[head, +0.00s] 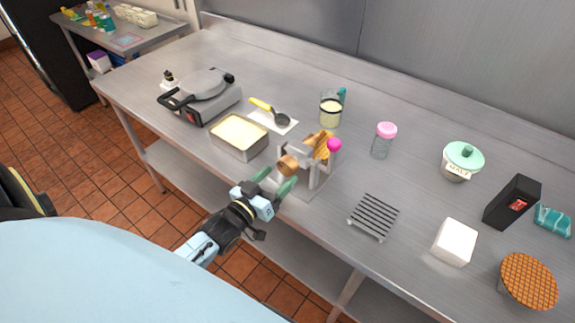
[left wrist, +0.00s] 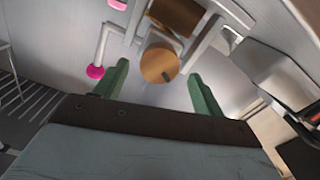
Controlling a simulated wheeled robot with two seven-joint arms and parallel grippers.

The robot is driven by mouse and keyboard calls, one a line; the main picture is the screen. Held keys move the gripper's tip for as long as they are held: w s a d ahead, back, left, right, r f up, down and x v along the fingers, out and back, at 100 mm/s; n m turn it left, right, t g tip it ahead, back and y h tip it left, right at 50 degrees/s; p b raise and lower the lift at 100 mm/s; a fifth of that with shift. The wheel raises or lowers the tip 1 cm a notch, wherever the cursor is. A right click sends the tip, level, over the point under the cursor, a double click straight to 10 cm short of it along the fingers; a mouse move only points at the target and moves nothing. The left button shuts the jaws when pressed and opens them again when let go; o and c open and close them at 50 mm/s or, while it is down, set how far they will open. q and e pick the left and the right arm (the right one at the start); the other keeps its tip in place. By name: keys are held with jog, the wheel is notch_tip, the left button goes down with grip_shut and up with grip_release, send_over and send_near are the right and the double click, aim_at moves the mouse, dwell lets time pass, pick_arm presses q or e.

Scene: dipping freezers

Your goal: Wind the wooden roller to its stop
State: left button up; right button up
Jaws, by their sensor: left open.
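The wooden roller (head: 288,165) sits in a grey metal stand (head: 316,174) near the front edge of the steel counter. In the left wrist view the round end of the roller (left wrist: 160,65) faces me, with a small dark slot on it. A crank with a magenta knob (head: 334,145) is on the stand's far side; the knob (left wrist: 96,72) also shows in the left wrist view. A brown piece (head: 322,146) lies behind the roller's end. My left gripper (head: 278,179) is open, its green fingers to either side of the roller's end, apparently not touching it. My right gripper is out of view.
A tray of batter (head: 240,136) and a waffle iron (head: 203,95) stand left of the stand. A wire rack (head: 374,217), white block (head: 454,242) and glass shaker (head: 383,141) stand to the right. A cup (head: 331,108) is behind.

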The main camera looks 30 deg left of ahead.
aim_at(285, 170)
pick_arm(q)
jog(key=w, duration=0.5)
jog(key=shift+d, duration=0.2)
jog(key=c, duration=1)
jog(key=shift+o, duration=0.2)
jog(key=shift+m, duration=0.3)
